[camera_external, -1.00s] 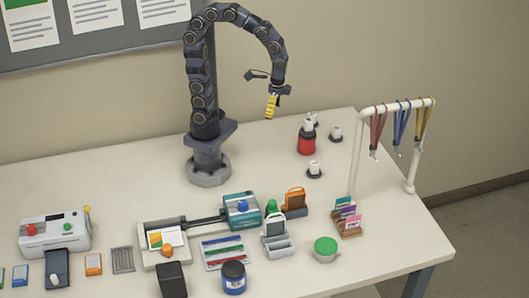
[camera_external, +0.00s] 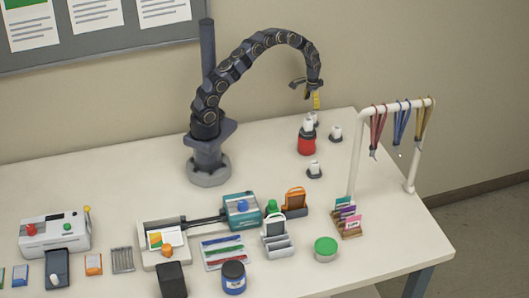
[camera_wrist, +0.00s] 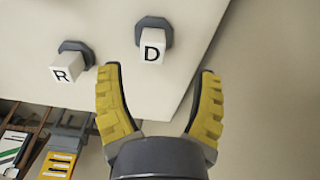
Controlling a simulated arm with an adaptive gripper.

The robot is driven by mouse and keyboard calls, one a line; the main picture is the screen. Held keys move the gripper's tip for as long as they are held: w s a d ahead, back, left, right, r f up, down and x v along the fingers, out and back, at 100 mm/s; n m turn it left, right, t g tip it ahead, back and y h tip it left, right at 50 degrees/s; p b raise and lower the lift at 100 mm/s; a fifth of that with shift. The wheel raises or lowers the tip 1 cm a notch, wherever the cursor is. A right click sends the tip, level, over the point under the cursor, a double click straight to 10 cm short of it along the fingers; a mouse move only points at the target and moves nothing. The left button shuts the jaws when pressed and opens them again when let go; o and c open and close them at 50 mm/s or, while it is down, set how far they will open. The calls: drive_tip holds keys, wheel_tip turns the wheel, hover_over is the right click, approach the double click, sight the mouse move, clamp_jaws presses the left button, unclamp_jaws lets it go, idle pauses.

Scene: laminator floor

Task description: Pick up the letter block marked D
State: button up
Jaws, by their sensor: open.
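The white block marked D (camera_wrist: 152,47) sits on a dark grey octagonal base in the wrist view, near the table's edge. My gripper (camera_wrist: 160,72) is open and empty, its two yellow-padded fingers spread wide, with D above the gap between the fingertips in the picture. In the external view my gripper (camera_external: 308,94) hangs above the table's back right part. Small white blocks on dark bases stand there, one at the right (camera_external: 335,128) and one nearer the front (camera_external: 315,166). Their letters are too small to read in that view.
A white block marked R (camera_wrist: 67,73) stands left of D on its own base. A red container (camera_external: 307,142) stands below my gripper in the external view. A white rack with hanging lanyards (camera_external: 402,103) is to the right. The front holds several desk items.

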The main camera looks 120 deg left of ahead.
sight(312, 113)
drive_tip(key=f, duration=0.5)
drive_tip(key=w+f, duration=0.1)
drive_tip(key=f, duration=0.1)
drive_tip(key=shift+d+f, duration=0.15)
drive_tip(key=shift+f, duration=0.15)
clamp_jaws()
